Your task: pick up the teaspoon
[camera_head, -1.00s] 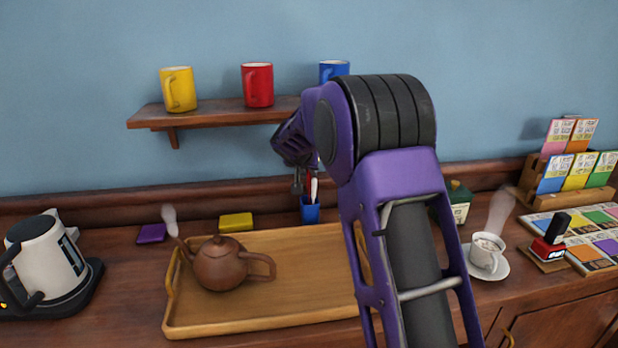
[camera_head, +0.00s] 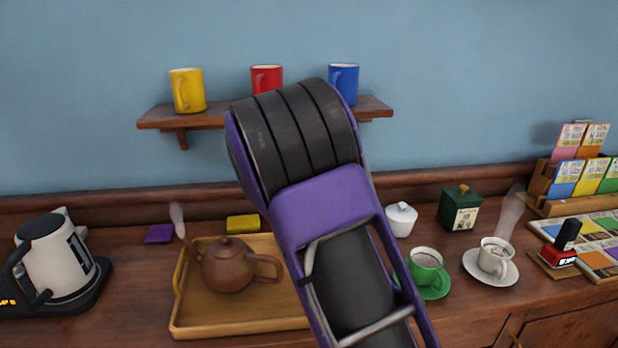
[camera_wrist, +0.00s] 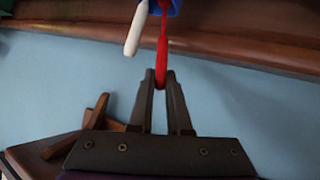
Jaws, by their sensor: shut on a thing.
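In the wrist view my gripper (camera_wrist: 160,80) is shut on the end of a slim red handle (camera_wrist: 162,52). The red handle runs up to a blue cup (camera_wrist: 172,5) at the top edge, beside a white handle (camera_wrist: 136,30) that is outside the fingers. The bowl or tip of the red-handled utensil is hidden, so I cannot tell from its shape that it is the teaspoon, nor whether it is still inside the cup. In the head view my arm hides the gripper, the blue cup and both handles.
A wooden tray (camera_head: 190,326) with a brown teapot (camera_head: 228,268) stands left of my arm. A green cup (camera_head: 426,260), white bowl (camera_head: 401,218) and white cup (camera_head: 494,255) stand right. A wall shelf (camera_head: 220,119) with mugs is above, and a kettle (camera_head: 50,255) far left.

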